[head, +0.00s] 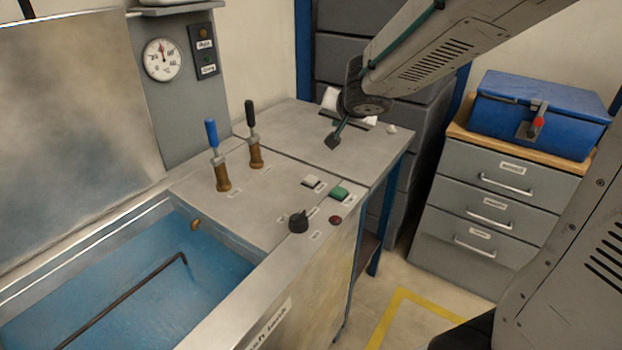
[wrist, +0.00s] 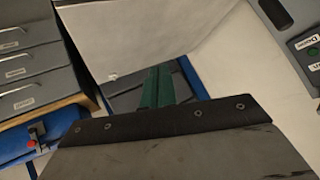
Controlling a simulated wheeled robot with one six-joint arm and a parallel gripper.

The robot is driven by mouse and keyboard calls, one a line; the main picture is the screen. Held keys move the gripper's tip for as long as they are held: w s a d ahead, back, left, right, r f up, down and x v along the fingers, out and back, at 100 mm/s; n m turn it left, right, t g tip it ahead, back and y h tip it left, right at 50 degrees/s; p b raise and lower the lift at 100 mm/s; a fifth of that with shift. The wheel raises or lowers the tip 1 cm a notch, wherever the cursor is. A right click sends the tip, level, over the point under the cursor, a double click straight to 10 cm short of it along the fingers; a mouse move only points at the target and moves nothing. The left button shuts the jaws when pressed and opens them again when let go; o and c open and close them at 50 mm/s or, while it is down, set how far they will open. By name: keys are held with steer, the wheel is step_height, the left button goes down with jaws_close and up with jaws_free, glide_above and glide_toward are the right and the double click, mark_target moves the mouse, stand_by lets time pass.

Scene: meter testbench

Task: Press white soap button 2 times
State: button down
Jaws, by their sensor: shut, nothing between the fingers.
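A white push button (head: 311,181) sits on the grey bench top, left of a green button (head: 339,194). Its label is too small to read. My gripper (head: 335,139) is shut and empty, above the back right of the bench, beyond and apart from the white button. In the wrist view my green fingers (wrist: 156,88) lie together, with nothing between them. The white button is not identifiable in the wrist view.
A black knob (head: 298,221) and a red button (head: 335,220) sit nearer the front. Two upright levers, blue-handled (head: 212,133) and black-handled (head: 251,119), stand left. A blue-lined basin (head: 150,305) is front left. A blue toolbox (head: 540,108) tops drawers at right.

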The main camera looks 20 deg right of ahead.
mark_target(312, 181)
steer(key=w+a+f+y, duration=0.3)
steer(key=a+f, duration=0.2)
steer(key=shift+a+f+g+y, duration=0.2)
steer(key=shift+g+y, duration=0.1)
steer(key=shift+g, duration=0.1)
steer(key=shift+f, duration=4.35)
steer(key=shift+w+f, duration=0.1)
steer(key=shift+f, duration=0.3)
steer(key=shift+f, duration=0.4)
steer(key=shift+r, duration=0.85)
